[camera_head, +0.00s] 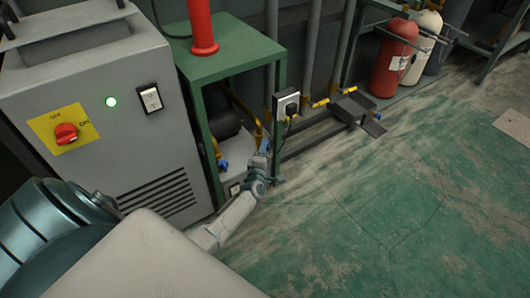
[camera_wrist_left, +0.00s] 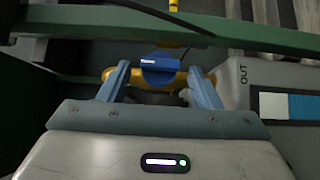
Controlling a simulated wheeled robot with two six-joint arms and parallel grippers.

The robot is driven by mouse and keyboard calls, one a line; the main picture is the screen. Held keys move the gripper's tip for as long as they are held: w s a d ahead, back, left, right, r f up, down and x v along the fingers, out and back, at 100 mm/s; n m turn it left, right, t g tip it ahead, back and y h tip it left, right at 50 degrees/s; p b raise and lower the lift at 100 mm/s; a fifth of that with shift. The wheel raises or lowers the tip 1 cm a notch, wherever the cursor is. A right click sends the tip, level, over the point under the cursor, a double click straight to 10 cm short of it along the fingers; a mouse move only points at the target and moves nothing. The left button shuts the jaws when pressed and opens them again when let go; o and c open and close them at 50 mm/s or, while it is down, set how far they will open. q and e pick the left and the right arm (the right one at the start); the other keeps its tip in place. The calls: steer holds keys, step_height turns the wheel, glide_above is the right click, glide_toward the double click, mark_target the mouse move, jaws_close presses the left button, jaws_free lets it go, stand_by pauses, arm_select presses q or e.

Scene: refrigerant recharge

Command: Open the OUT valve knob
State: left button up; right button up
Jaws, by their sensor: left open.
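A blue valve knob (camera_wrist_left: 160,68) sits on a yellow brass pipe fitting in the left wrist view. The word OUT (camera_wrist_left: 243,75) is printed on a grey surface to its right. My left gripper (camera_wrist_left: 160,80) is open, with one blue finger on each side of the knob and a visible gap to each. I cannot tell whether the fingertips reach past the knob's face. In the head view my left gripper (camera_head: 263,150) is small, low beside the green stand's front leg. My right gripper is not in view.
A green stand (camera_head: 235,50) carries a red cylinder (camera_head: 201,25). A grey machine (camera_head: 100,100) with a red rotary switch (camera_head: 66,133) stands left. A socket with a plug (camera_head: 287,105) is just above my gripper. Green floor (camera_head: 400,190) is clear at the right.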

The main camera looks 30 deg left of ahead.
arm_select(q)
steer(key=shift+w+a, duration=0.2)
steer(key=shift+w, duration=0.15)
